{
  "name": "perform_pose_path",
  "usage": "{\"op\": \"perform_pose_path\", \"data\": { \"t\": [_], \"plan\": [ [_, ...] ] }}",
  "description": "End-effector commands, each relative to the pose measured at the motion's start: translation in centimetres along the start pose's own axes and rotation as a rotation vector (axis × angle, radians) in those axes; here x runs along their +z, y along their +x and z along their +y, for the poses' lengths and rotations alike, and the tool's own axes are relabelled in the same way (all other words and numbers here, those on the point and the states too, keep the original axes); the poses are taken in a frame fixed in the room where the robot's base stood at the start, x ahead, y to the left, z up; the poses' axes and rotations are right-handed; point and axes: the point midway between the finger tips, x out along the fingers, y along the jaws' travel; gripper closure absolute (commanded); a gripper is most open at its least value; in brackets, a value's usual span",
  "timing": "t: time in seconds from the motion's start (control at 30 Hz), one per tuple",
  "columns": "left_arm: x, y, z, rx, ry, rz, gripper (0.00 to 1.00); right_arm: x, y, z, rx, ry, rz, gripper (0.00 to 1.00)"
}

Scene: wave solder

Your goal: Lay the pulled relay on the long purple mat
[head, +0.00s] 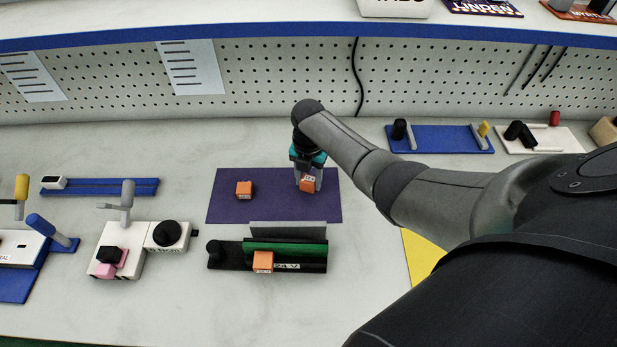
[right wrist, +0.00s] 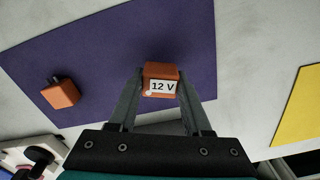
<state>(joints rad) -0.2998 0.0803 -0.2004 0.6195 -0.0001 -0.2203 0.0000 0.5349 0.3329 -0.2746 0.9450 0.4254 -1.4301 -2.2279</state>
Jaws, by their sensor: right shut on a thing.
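My right gripper (head: 308,172) is shut on an orange relay (head: 307,184), over the right part of the long purple mat (head: 275,207). In the right wrist view this relay (right wrist: 161,80) sits between the two fingertips (right wrist: 160,92) and its white label reads 12 V. I cannot tell whether it touches the mat. A second orange relay (head: 244,189) lies on the left part of the mat. A third orange relay (head: 263,261) sits in the black and green holder (head: 285,248), whose label reads 24 V. My left gripper is not in view.
The holder stands just in front of the mat. A white fixture with a black knob (head: 168,234) is to its left. A yellow mat (head: 420,257) lies to the right, partly behind my arm. A blue rail (head: 100,187) and blue tray (head: 440,140) lie farther off.

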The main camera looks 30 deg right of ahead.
Motion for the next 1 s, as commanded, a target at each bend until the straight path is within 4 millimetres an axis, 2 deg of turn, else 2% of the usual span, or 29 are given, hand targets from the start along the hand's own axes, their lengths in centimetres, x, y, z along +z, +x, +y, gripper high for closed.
{"op": "perform_pose_path", "data": {
  "t": [1.0],
  "plan": [
    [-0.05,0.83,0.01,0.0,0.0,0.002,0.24,0.04,0.98,0.0,0.0,0.0,-0.001,1.0]
  ]
}}
